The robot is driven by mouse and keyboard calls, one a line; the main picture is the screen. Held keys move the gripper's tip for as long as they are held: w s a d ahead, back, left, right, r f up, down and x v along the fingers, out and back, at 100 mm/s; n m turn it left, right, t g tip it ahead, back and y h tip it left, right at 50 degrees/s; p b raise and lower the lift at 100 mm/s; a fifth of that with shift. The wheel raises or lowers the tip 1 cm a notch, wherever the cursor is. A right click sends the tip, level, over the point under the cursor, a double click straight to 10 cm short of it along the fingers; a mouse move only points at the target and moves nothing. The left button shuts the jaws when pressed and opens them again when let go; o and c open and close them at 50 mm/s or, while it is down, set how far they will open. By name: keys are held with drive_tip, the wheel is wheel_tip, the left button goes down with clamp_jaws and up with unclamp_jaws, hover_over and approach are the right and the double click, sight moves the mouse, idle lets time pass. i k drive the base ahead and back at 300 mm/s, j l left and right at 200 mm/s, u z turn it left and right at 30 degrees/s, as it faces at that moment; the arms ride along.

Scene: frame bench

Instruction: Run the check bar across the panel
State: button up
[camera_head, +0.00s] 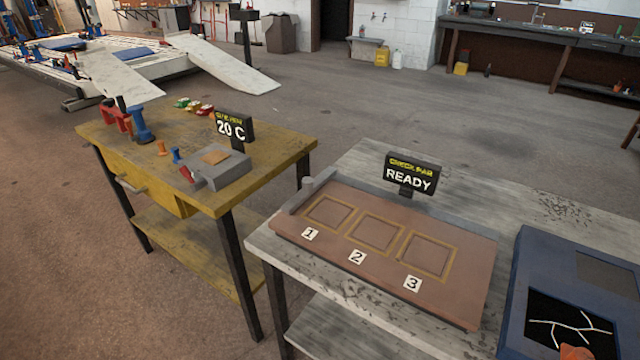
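The panel (392,292) is a flat reddish-brown board lying on the grey bench. It has three yellow-framed square recesses in a row, labelled 1 (310,234), 2 (357,257) and 3 (412,283). A black sign (411,174) behind the panel reads "CHECK BAR READY". My gripper is not in view.
A blue-framed tray (516,290) with a black, line-marked insert stands right of the panel. A yellow table (270,160) at left holds a grey device (220,171), a "20 C" sign (232,130) and small coloured items. Floor shows between the table and bench.

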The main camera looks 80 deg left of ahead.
sight(310, 186)
drive_tip(key=u, duration=3)
drive_tip(key=i+j, duration=0.7)
drive_tip(key=j+u, duration=0.05)
drive_tip(key=j, duration=0.05)
